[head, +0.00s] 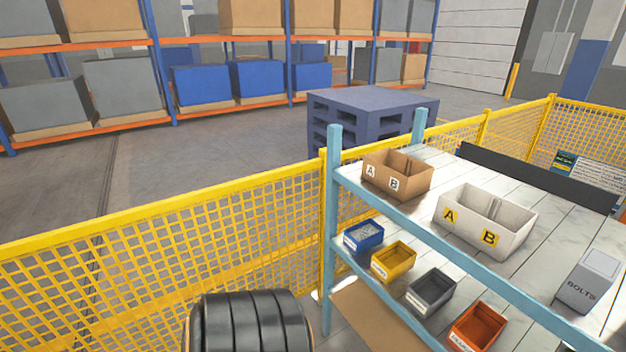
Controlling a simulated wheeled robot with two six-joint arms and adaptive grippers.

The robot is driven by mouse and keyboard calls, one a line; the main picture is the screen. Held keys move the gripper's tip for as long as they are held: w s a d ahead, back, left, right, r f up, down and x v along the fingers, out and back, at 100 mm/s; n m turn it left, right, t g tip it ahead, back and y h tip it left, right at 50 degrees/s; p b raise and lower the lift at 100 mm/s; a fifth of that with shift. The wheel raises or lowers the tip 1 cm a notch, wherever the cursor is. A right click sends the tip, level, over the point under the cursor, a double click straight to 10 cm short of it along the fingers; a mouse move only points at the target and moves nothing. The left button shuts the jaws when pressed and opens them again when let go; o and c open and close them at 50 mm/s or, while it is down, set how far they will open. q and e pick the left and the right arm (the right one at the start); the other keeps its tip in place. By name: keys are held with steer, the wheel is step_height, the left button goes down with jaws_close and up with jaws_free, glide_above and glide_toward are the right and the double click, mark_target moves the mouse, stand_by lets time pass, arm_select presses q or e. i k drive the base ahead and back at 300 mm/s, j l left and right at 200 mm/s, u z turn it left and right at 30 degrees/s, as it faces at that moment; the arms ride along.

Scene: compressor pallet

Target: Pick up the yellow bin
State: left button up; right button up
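The yellow bin (394,261) sits on the lower shelf of the blue-framed rack, in a row of small bins. It stands between a blue bin (363,236) on its left and a grey bin (431,292) on its right. It looks upright, with a white label on its front; its contents are hard to make out. Neither of my grippers shows in the head view. A black ribbed part at the bottom centre looks like part of my own body.
An orange bin (478,325) ends the row. The upper shelf (545,262) overhangs the bins and carries a brown box (397,176), a white box (487,222) and a grey bolts box (589,281). A blue post (331,210) and yellow mesh fence (170,262) stand left of the rack.

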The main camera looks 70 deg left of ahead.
mark_target(391, 262)
steer(key=u, duration=1.5)
